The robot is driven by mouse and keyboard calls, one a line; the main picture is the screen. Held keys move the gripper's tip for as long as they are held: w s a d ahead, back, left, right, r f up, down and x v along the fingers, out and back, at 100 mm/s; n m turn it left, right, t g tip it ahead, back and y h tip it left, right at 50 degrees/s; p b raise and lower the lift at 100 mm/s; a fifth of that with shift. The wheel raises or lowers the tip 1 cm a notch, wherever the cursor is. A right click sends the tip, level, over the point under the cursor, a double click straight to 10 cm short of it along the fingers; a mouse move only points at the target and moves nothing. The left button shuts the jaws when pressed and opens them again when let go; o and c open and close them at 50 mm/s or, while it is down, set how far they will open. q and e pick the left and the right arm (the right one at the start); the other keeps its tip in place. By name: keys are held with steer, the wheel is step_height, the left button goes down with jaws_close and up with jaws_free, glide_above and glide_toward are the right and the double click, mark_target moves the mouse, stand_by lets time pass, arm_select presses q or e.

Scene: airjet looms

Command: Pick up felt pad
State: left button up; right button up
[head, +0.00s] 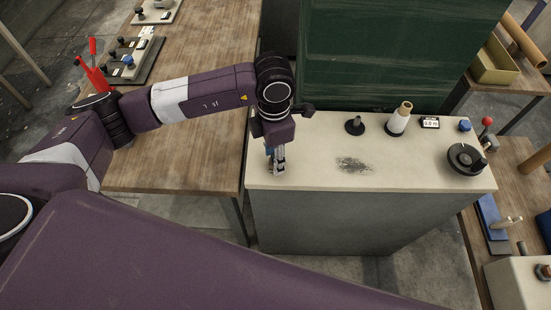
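My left gripper (279,170) points down at the left front part of the pale cabinet top (310,178). Its fingers are small in the picture, and I cannot tell whether they are open or shut. A small blue patch shows beside the fingers; I cannot tell whether it is the felt pad or part of the gripper. A flat blue pad-like piece (488,212) lies on the wooden bench at the right, far from the gripper; I cannot tell if it is felt. My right gripper is not in view.
The cabinet top holds a grey lint patch (354,164), a black knob (355,125), a thread cone (399,120), a small display (430,122) and a round black dial (466,158). A green panel (385,55) rises behind. Red-handled levers (93,70) stand at the left.

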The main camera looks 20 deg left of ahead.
arm_select(q)
steer(key=shift+f, duration=0.1)
steer(key=c, duration=0.6)
jaws_close()
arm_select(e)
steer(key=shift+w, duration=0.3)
arm_select(q)
steer(key=shift+w+r, duration=0.1)
steer(key=shift+r, duration=0.45)
step_height(320, 180, up, 19)
steer(key=b, duration=0.3)
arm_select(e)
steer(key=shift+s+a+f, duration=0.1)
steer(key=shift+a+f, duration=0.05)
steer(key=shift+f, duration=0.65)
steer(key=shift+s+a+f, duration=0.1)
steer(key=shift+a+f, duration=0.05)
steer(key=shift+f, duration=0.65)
